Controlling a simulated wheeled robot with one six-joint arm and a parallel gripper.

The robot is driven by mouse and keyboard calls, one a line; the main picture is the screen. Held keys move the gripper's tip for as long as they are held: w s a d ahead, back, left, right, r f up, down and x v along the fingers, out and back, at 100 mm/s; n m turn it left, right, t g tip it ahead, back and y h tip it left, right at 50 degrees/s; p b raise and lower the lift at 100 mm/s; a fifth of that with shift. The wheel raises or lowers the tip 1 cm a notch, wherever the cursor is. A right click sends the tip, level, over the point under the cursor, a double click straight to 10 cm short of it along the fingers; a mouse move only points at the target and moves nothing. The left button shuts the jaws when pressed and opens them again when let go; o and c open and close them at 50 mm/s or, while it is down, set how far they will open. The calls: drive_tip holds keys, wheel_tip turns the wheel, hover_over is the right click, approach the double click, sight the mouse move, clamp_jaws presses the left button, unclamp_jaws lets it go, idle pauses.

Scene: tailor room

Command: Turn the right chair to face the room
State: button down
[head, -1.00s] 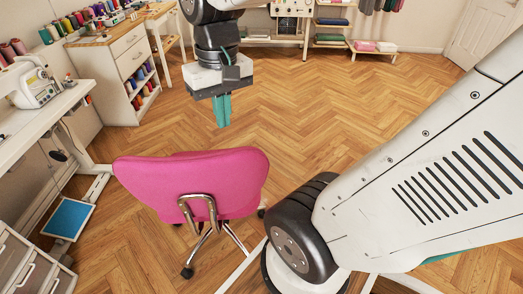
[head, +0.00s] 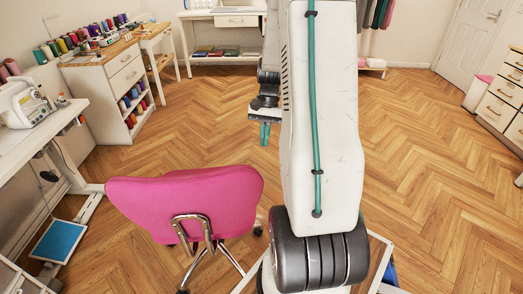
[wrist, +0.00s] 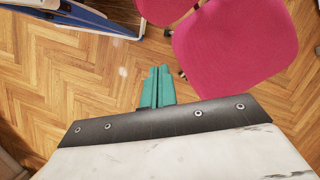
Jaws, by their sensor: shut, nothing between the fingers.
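A pink chair (head: 190,200) with chrome back supports and a wheeled base stands at the lower left in the head view, its backrest toward me. In the wrist view its pink seat (wrist: 235,42) shows at the upper right, with another pink part at the top. My gripper (head: 265,134) has teal fingers and hangs over the floor beyond and right of the chair, apart from it. In the wrist view my gripper (wrist: 158,88) is shut and empty, with bare floor around the fingertips.
A white sewing table (head: 40,140) with a machine (head: 28,104) stands at the left. A drawer cabinet (head: 110,90) with thread spools is behind it. Another drawer unit (head: 503,100) stands at the right. The wooden floor (head: 420,150) in the middle is clear.

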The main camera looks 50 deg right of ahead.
drive_tip(key=s+a+f, duration=0.2)
drive_tip(key=a+f, duration=0.4)
drive_tip(key=f, duration=0.2)
drive_tip(key=shift+s+a+f, duration=0.15)
drive_tip(key=shift+s+a, duration=0.1)
drive_tip(key=shift+s, duration=0.15)
